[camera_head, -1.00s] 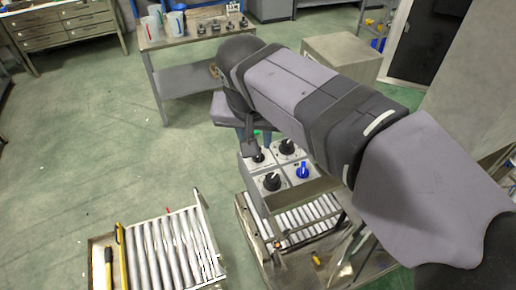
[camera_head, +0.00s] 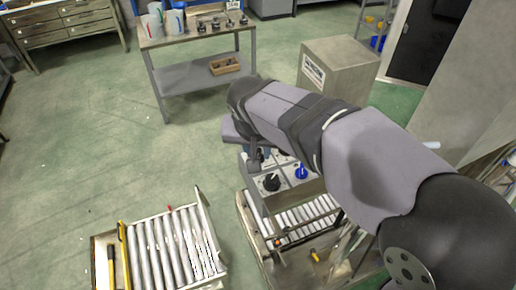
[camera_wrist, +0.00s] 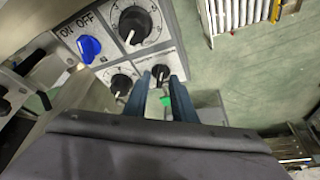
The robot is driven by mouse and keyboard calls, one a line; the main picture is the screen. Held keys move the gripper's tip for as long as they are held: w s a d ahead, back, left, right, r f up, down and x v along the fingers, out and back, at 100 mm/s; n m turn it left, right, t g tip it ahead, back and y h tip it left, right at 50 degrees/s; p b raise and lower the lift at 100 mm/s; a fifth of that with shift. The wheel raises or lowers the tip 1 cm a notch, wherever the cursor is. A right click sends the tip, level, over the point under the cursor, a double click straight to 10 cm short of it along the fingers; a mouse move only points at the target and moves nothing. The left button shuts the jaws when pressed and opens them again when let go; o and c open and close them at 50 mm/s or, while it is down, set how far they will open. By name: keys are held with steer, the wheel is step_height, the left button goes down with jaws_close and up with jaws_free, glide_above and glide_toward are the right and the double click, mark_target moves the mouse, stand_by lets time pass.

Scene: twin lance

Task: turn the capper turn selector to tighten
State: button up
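A grey control panel carries several knobs. In the wrist view a small black knob (camera_wrist: 160,73) with a pale pointer stands at the panel's corner, between the fingertips of my gripper (camera_wrist: 161,80). The two blue fingers are apart, one on each side of it; I cannot tell whether they touch it. Its label is too small to read, so I cannot confirm it is the turn selector. In the head view my gripper (camera_head: 256,160) is over the panel's back left corner, and my arm hides part of the panel.
Close by are a blue ON/OFF knob (camera_wrist: 90,48), a large black dial (camera_wrist: 133,22) and another black knob (camera_wrist: 122,82). A roller conveyor (camera_head: 300,218) lies below the panel, and a roller cart (camera_head: 165,250) stands at left. Green floor is open between cart and back bench (camera_head: 195,38).

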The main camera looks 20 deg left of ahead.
jaws_close()
steer(key=shift+n, duration=0.4)
steer(key=n+y, duration=0.1)
steer(key=n, duration=0.1)
steer(key=n+g+y, duration=0.1)
steer(key=n, duration=0.2)
steer(key=shift+w+d, duration=0.2)
steer(key=n+g+y+b, duration=0.1)
steer(key=n, duration=0.3)
steer(key=shift+w+d, duration=0.1)
steer(key=shift+n+g, duration=0.5)
steer(key=shift+n, duration=0.5)
steer(key=shift+o, duration=1.2)
jaws_free()
